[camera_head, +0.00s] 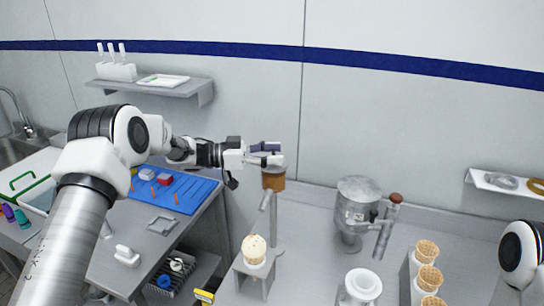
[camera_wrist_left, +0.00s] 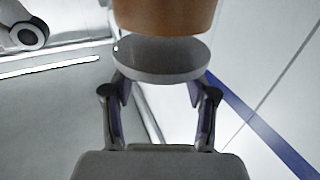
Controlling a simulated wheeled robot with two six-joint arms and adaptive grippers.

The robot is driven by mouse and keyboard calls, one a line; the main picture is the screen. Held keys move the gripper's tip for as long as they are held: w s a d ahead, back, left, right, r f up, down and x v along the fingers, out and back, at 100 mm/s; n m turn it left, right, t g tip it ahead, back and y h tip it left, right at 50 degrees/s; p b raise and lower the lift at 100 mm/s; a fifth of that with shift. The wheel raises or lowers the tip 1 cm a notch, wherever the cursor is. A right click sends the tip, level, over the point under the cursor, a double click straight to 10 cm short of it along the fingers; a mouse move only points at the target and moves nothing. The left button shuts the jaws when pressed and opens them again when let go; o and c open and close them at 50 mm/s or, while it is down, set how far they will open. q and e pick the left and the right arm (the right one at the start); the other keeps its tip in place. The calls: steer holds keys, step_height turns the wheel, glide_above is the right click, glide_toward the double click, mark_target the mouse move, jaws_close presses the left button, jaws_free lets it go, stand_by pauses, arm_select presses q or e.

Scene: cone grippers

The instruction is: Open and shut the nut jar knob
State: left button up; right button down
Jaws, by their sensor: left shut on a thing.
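A round grey disc, which I take as the jar's knob (camera_wrist_left: 160,62), sits against the jar's end between my left fingertips. My left gripper (camera_head: 265,154) reaches in from the left at the jar's top and is shut on the knob. The fingers partly hide the grip in the head view. My right gripper is out of view.
A cone with a pale scoop (camera_head: 254,250) stands on a grey stand below the jar's chute. A metal dispenser (camera_head: 357,203) with a brown-knobbed handle stands to the right. Several cones (camera_head: 428,275) are in a holder at front right. A blue mat (camera_head: 178,190) with small items lies left.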

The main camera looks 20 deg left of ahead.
arm_select(q)
steer(key=shift+d+f+m+g+h+b, duration=0.15)
steer(key=shift+m+g+h+b, duration=0.15)
steer(key=shift+m+g, duration=0.5)
steer(key=shift+a+f+m+g+h+b, duration=0.15)
steer(key=shift+m+g+b, duration=0.3)
steer(key=shift+g, duration=0.65)
steer(key=shift+d+m+g, duration=0.1)
steer(key=shift+m+g, duration=0.15)
steer(key=shift+g, duration=0.15)
steer(key=o, duration=0.9)
steer(key=shift+o, duration=1.3)
steer(key=shift+d, duration=0.1)
steer(key=shift+w+d+r, duration=0.1)
steer(key=shift+r, duration=0.05)
steer(key=s+a, duration=0.1)
steer(key=a, duration=1.1)
steer(key=shift+s, duration=0.15)
